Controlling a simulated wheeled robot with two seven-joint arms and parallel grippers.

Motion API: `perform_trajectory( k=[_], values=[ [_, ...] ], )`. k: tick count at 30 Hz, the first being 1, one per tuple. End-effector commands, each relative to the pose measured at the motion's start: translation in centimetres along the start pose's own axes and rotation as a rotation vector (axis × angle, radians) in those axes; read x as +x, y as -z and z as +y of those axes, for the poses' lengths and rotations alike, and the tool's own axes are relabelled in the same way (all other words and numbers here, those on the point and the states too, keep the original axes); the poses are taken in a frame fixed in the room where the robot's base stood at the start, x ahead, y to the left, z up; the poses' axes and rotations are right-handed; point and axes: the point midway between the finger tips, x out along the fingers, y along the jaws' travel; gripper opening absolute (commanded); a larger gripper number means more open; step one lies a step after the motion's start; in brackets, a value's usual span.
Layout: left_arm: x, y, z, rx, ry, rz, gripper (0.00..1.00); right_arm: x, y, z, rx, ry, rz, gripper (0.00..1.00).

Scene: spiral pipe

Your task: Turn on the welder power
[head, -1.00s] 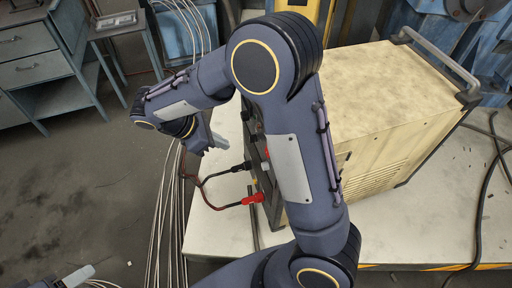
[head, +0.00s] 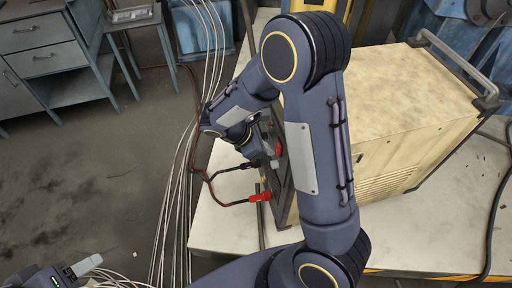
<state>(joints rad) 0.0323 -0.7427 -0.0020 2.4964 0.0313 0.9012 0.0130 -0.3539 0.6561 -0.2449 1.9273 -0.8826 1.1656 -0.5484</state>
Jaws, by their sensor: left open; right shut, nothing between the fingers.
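The welder (head: 425,100) is a cream box with a dark front panel and a grey handle, standing on a pale bench. Its front faces left. My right arm crosses in front of it and hides much of that panel. My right gripper (head: 272,161) is shut and empty, with its tips close to the panel beside a red part (head: 279,148). I cannot tell whether they touch. The power switch cannot be made out. My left gripper (head: 84,266) is open and empty at the bottom left, far from the welder.
A red cable plug (head: 260,197) and a black one (head: 251,165) stick out of the panel's lower part, with cables looping left. A blue-grey cabinet (head: 45,55) stands at the upper left.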

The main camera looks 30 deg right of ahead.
Motion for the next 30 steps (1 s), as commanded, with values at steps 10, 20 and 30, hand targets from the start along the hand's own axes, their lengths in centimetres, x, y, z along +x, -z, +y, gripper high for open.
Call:
perform_trajectory(
  k=[10,20,30],
  values=[
    [-0.01,0.01,0.00,0.000,0.000,0.000,0.55,0.23,-0.23,-0.02,0.000,0.000,0.001,0.00],
    [0.08,-0.04,-0.04,0.000,0.000,0.000,0.55,0.62,-0.43,0.01,0.001,0.001,-0.052,0.00],
    [-0.79,0.40,0.36,0.000,0.000,0.000,0.55,-0.25,-1.12,0.00,0.001,0.001,-0.052,0.00]
  ],
)
